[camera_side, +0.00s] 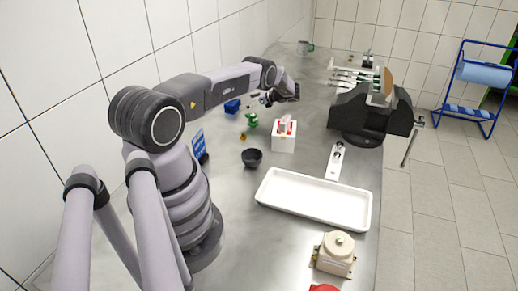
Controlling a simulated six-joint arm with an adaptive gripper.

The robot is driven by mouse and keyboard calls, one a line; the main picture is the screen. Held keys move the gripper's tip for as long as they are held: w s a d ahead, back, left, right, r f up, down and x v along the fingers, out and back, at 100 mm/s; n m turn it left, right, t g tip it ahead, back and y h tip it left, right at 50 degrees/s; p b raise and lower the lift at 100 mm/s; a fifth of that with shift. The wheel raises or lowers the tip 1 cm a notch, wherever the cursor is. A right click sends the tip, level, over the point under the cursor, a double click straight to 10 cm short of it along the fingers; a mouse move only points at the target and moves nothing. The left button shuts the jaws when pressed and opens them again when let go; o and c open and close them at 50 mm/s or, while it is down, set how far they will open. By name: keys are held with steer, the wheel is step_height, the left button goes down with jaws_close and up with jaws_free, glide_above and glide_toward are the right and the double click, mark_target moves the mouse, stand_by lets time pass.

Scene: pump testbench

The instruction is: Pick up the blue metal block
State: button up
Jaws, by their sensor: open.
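A small blue block (232,106) lies on the steel table in the upper middle of the side view, below my forearm in the picture. My gripper (266,99) is at the end of the arm, a little to the right of the blue block and apart from it. It is small and dark here, open, and I see nothing held in it. Its exact height above the table is hard to tell.
Near the block are a green part (252,120), a white and red tissue box (284,136), a black bowl (252,158) and an upright blue panel (199,146). A white tray (268,202) lies in front. A black vise (362,117) stands at the right edge.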

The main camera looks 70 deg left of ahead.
mark_target(236, 103)
steer(key=x, duration=0.7)
steer(key=shift+w+a, duration=0.1)
steer(key=shift+w, duration=0.05)
steer(key=c, duration=1.2)
steer(key=shift+r, duration=0.1)
steer(key=shift+c, duration=0.2)
steer(key=shift+r, duration=0.1)
